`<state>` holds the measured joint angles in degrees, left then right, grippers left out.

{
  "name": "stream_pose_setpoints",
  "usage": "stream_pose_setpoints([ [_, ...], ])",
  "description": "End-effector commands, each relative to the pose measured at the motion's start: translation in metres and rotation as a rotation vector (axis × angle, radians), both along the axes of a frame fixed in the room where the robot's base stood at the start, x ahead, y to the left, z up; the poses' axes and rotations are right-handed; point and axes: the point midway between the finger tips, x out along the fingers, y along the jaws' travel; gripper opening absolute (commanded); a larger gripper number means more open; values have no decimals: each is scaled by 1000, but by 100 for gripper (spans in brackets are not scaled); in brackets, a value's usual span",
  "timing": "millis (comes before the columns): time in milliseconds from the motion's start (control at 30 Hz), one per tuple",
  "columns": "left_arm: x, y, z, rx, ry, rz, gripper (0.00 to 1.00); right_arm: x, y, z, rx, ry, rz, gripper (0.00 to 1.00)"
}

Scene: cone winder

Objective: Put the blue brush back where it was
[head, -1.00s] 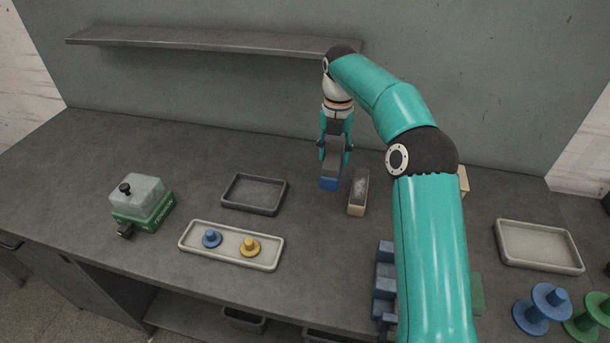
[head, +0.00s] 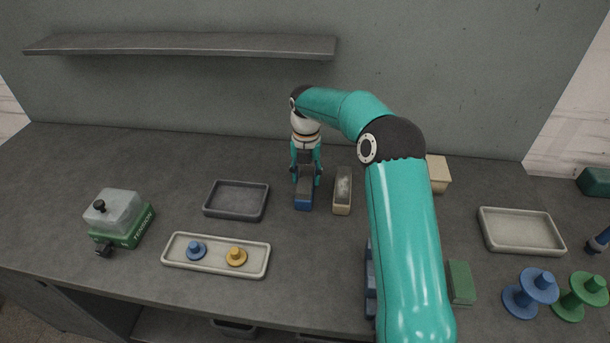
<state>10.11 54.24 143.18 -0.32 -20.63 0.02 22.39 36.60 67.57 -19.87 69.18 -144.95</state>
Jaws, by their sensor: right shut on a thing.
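The blue brush (head: 303,202) is in the jaws of my right gripper (head: 305,178). Its blue end shows at the bottom, just below the fingers, close to the worktop. I cannot tell whether it touches the worktop. My right gripper points down and is shut on it. A similar cream brush (head: 342,194) with a grey top lies just to the right, apart from the blue one. My left gripper is not in view.
A dark grey tray (head: 211,211) is empty to the left. A pale tray (head: 214,268) holds a blue and a yellow knob. A green device (head: 127,236) stands far left. An empty pale tray (head: 556,247) and spools (head: 530,293) are at right. My right arm hides part of the worktop.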

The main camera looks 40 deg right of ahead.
Motion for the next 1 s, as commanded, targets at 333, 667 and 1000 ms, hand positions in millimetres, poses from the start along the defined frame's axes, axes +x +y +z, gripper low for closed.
stream_pose_setpoints([
  [333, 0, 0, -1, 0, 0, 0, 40, 0, 0, -3, 0, -1, -1, 8],
  [667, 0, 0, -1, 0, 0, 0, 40, 0, 0, -3, 0, -1, -1, 72],
  [1000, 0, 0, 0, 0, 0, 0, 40, 1, -1, 10, -2, -4, -2, 72],
])
